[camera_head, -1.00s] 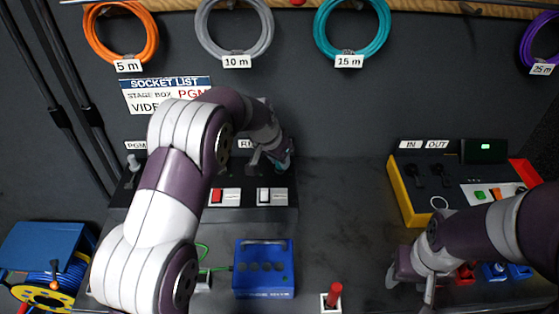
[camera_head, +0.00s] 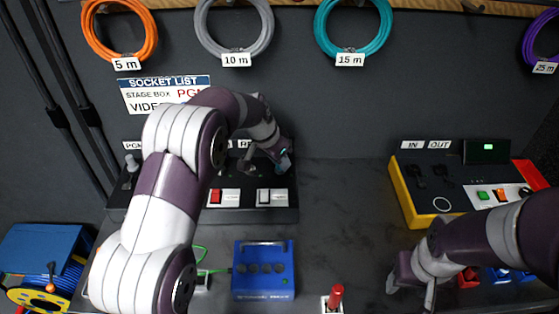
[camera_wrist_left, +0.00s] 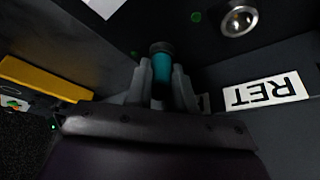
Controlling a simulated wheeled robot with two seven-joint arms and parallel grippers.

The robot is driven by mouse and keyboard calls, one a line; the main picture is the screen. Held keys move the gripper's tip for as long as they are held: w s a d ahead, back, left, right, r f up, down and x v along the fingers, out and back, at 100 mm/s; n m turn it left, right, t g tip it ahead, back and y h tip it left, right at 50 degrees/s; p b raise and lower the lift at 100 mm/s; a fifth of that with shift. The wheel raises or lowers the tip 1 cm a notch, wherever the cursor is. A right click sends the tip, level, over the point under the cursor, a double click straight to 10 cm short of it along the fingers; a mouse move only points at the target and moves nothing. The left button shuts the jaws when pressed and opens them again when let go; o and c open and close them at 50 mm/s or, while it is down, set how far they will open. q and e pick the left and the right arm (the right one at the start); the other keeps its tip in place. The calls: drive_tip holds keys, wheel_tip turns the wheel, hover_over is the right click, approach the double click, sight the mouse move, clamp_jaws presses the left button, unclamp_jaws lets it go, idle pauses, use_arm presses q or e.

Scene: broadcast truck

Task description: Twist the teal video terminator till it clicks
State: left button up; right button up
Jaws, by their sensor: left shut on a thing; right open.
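My left gripper (camera_head: 281,163) is at the right end of the back socket panel, near the wall. It is shut on the teal video terminator (camera_wrist_left: 162,68). In the left wrist view the terminator stands between the two fingers (camera_wrist_left: 161,88), with a dark ring at its far end pointing at the dark panel. I cannot tell whether that end is seated on a socket. In the head view only a small bit of teal (camera_head: 284,156) shows at the fingertips. My right gripper (camera_head: 410,288) is open and empty, low over the bench at the right.
A bare silver socket (camera_wrist_left: 240,19) and a RET label (camera_wrist_left: 266,92) are beside the terminator. Red and white switches (camera_head: 216,196) sit on the panel front. A blue box (camera_head: 264,270) and a red-handled lever (camera_head: 335,296) stand in front. A yellow-sided unit (camera_head: 404,196) is right. The middle bench is clear.

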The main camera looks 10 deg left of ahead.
use_arm(q)
drive_tip(key=shift+m+g+h+b, duration=0.3)
drive_tip(key=shift+m+b, duration=0.25)
drive_tip(key=shift+m, duration=0.55)
use_arm(e)
drive_tip(key=shift+f, duration=0.65)
use_arm(q)
drive_tip(key=shift+f, duration=0.1)
use_arm(e)
drive_tip(key=shift+f, duration=0.1)
use_arm(q)
drive_tip(key=o, duration=1)
drive_tip(key=shift+m, duration=0.3)
drive_tip(key=v, duration=0.5)
drive_tip(key=shift+w+a, duration=0.1)
drive_tip(key=shift+w, duration=0.05)
drive_tip(key=shift+p+v, duration=2.4)
drive_tip(key=shift+v, duration=1.45)
use_arm(e)
drive_tip(key=shift+r, duration=2.45)
